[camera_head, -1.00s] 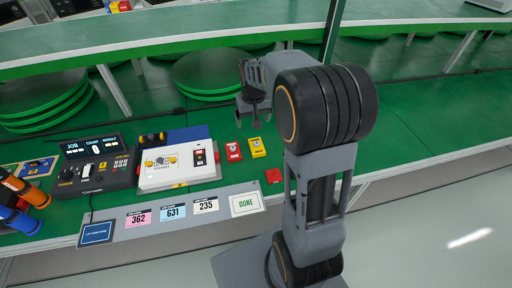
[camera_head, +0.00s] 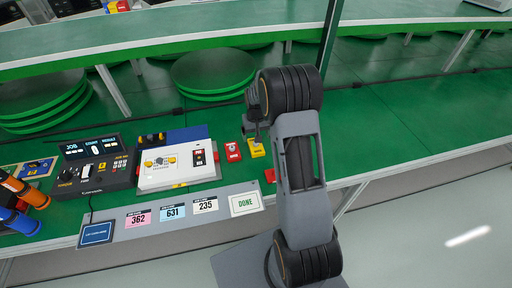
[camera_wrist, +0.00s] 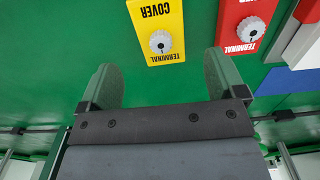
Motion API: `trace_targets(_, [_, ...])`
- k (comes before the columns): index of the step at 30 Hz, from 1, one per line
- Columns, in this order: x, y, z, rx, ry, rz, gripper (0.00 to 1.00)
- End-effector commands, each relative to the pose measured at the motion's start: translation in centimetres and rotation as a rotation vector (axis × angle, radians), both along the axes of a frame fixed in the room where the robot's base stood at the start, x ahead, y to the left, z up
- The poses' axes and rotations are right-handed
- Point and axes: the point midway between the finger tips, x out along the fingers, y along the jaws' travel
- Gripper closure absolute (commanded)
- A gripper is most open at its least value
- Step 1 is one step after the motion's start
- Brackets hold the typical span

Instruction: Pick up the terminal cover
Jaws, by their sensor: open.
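A yellow terminal cover (camera_head: 256,148) with a round white knob lies on the green table, right of a red terminal cover (camera_head: 233,152). In the wrist view the yellow cover (camera_wrist: 155,28) is at top centre, just beyond the fingertips, and the red cover (camera_wrist: 243,24) is to its right. My gripper (camera_head: 253,128) is open and empty, close to the far edge of the yellow cover in the head view. In the wrist view its two fingers (camera_wrist: 162,82) are apart with only green surface between them.
Left of the covers stands a white panel (camera_head: 176,178) with switches, then a dark console (camera_head: 95,168). A strip of number cards (camera_head: 171,212) with a DONE card (camera_head: 244,203) runs along the front edge. A red piece (camera_head: 270,175) lies partly behind my arm.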

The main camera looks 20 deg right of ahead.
Motion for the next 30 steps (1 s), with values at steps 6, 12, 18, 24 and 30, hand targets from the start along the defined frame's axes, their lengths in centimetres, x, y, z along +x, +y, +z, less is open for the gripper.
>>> trace_targets(6, [-0.1,0.1,-2.5,0.001,0.005,0.0,0.11])
trace_targets(12, [-0.1,0.1,-4.7,0.001,0.003,0.0,0.11])
trace_targets(18, [-0.1,0.1,-5.2,0.0,0.0,0.0,0.11])
trace_targets(24, [-0.1,0.1,-5.2,0.0,0.001,0.0,0.17])
trace_targets(30, [-0.1,0.1,-5.2,0.0,0.001,0.0,0.36])
